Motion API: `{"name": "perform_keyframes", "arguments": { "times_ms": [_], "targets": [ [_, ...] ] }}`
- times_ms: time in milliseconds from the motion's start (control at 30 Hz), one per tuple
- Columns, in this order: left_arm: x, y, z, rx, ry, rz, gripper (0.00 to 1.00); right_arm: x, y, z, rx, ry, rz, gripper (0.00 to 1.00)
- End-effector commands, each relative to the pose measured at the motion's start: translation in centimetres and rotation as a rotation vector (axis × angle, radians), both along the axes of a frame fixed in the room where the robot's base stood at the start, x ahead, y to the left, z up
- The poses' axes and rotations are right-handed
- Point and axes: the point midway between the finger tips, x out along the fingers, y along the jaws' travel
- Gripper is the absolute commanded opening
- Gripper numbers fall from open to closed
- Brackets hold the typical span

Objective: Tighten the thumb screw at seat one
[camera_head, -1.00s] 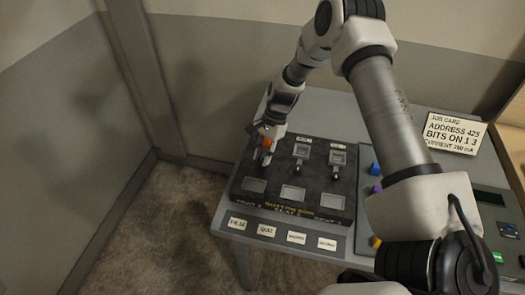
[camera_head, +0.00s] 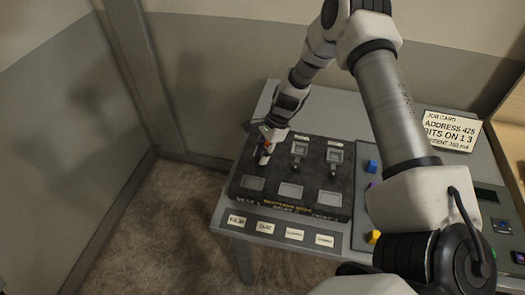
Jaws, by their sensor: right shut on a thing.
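A dark console block (camera_head: 312,216) lies on the grey table, with three seats side by side. My right gripper (camera_head: 264,159) points down at the leftmost seat and is shut on the thumb screw there; the gripper hides nearly all of the screw. The middle seat (camera_head: 299,151) and the right seat (camera_head: 334,157) each show a small dark screw in front of a grey socket. My left gripper is not in view.
A job card (camera_head: 451,130) stands at the back right. Labelled white tiles (camera_head: 265,227) lie along the table's front edge. Blue (camera_head: 372,165) and yellow (camera_head: 374,237) blocks sit right of the console, partly near my right arm. A wall is behind the table.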

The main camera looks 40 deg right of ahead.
Motion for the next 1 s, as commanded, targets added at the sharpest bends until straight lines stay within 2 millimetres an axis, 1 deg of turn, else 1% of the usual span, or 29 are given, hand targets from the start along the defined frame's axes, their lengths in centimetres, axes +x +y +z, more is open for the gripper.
{"name": "perform_keyframes", "arguments": {
  "times_ms": [67,100,133,433,567,667,800,900,1000],
  "targets": [
    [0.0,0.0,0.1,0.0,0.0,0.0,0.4,0.4,-0.1,0.3,-0.002,-0.009,-0.003,0.0],
    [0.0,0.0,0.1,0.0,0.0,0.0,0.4,0.4,-0.1,0.3,-0.002,-0.009,-0.003,0.4],
    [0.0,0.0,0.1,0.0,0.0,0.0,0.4,0.3,-0.1,0.3,-0.002,-0.009,-0.002,0.5],
    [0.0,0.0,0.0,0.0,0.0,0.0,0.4,0.1,0.0,0.2,0.0,-0.004,0.001,0.51],
    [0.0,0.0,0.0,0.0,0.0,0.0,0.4,0.1,-0.4,1.2,0.0,-0.005,0.0,0.51],
    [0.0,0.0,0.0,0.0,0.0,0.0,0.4,0.1,-1.2,3.1,0.001,-0.008,0.0,0.51],
    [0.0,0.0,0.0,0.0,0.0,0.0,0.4,0.0,-2.6,6.6,0.001,-0.011,-0.001,0.51],
    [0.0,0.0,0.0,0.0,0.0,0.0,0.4,-0.1,-3.5,8.8,0.0,-0.008,-0.001,0.51],
    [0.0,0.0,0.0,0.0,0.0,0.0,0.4,-0.1,-4.1,10.4,-0.001,-0.008,0.0,0.51]
  ]
}}
